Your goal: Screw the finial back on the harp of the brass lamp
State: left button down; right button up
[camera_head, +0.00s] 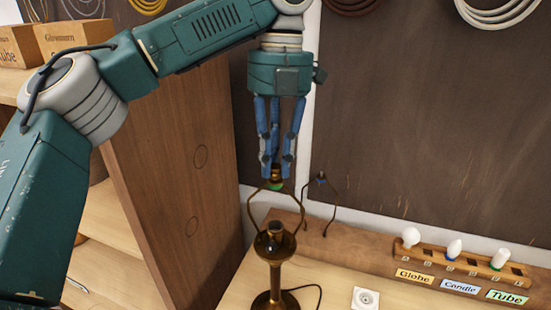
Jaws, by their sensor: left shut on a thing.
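The brass lamp (274,245) stands upright on the bench, its round base near the bottom edge of the view. Its harp (251,210) rises on both sides of the socket and curves in toward the top. My left gripper (275,175) points straight down above the lamp, with its blue fingers closed together at the top of the harp. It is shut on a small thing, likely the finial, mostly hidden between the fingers. A small green and brass part (276,186) shows just below the fingertips. I cannot tell whether the finial touches the harp. My right gripper is out of view.
Another harp-shaped wire (333,205) with a blue piece on top stands behind, to the right. A wooden rack (462,267) holds bulbs above labels Globe, Candle and Tube. A white socket plate (366,299) and dark cord (318,296) lie near the lamp. A wooden cabinet side (180,190) stands left.

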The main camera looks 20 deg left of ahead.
pick_arm(q)
jog(key=m, duration=0.8)
jog(key=shift+y, duration=0.4)
jog(key=c, duration=1.6)
grip_release()
jog(key=shift+o, duration=0.2)
jog(key=shift+d, duration=0.1)
